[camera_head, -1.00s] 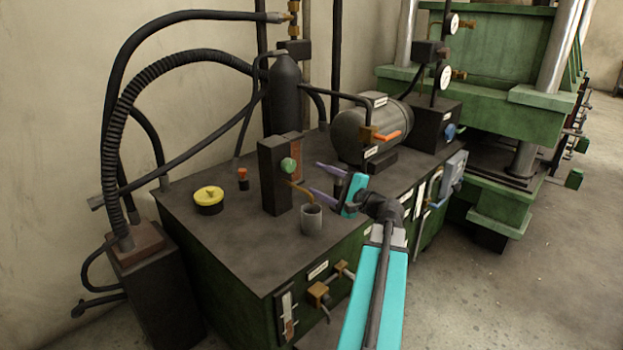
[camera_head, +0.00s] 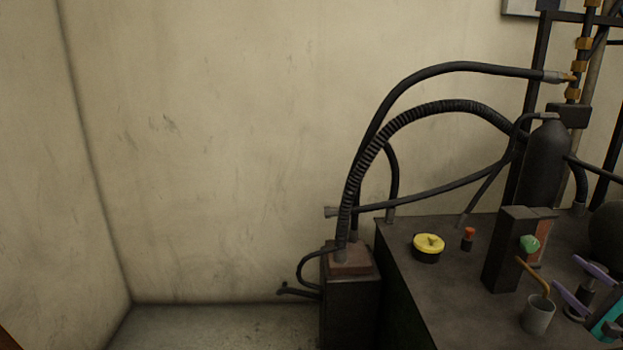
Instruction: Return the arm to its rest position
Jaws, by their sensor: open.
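My gripper (camera_head: 572,287) is at the lower right edge of the view, with two purple fingers spread apart and nothing between them. The fingers point left, just right of a grey cup (camera_head: 538,314) on the dark machine top. A bent brass spout reaches down to the cup from a dark upright block (camera_head: 507,250) with a green knob (camera_head: 529,244). A small part of my teal arm shows at the right edge; the rest is out of view.
Thick black hoses (camera_head: 375,155) arch over to a dark box (camera_head: 349,300). A bare wall (camera_head: 200,150) and open floor (camera_head: 210,328) fill the left.

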